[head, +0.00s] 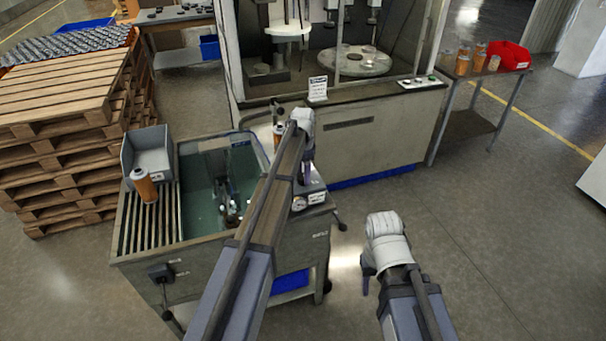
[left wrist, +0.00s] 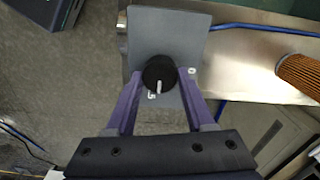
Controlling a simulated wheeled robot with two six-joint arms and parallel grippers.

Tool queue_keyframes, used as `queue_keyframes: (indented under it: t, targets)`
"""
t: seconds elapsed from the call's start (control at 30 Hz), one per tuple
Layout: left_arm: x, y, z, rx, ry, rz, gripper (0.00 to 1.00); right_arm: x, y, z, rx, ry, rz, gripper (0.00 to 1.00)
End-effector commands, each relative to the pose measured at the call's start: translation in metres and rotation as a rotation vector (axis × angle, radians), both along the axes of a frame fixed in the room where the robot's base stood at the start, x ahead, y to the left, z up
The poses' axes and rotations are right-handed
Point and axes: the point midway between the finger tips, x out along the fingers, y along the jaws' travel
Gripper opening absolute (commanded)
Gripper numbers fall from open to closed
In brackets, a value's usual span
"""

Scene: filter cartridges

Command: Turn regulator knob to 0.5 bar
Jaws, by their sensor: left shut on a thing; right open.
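The regulator knob (left wrist: 159,72) is round and black with a white pointer mark, on a grey plate (left wrist: 165,32). In the left wrist view the pointer points toward the bottom, near small white markings. My left gripper (left wrist: 160,82) has its two purple fingers on either side of the knob and is shut on it. In the head view my left gripper (head: 306,172) is at the right end of the tank bench; my arm hides the knob there. A round gauge (head: 299,203) shows just below it. My right gripper (head: 368,272) is open and empty over the floor.
The water tank (head: 200,215) has slats on its left, holding a grey bin (head: 150,155) and an orange cartridge (head: 144,187). Another cartridge (left wrist: 302,77) lies near the knob plate. A machine cabinet (head: 370,145) stands behind.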

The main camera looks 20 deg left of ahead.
Motion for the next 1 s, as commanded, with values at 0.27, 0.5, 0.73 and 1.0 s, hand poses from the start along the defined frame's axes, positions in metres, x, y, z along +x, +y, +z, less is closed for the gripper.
queue_keyframes:
  t: [0.27, 0.5, 0.73, 1.0]
  targets:
    - [0.0, 0.0, 0.0, 0.0, 0.001, -0.002, 0.66, 0.0, 0.0, 0.0, 0.0, 0.0, 0.0, 0.5]
    - [0.0, 0.0, 0.0, -0.001, 0.001, -0.001, 0.84, 0.0, 0.0, 0.0, 0.0, 0.0, 0.0, 0.5]
    - [0.0, 0.0, 0.001, 0.0, 0.0, 0.0, 0.84, 0.0, 0.0, 0.002, 0.0, 0.0, 0.0, 0.5]
    - [0.0, 0.0, 0.02, 0.0, 0.0, 0.0, 0.84, 0.0, 0.0, 0.021, 0.0, 0.0, 0.0, 0.5]
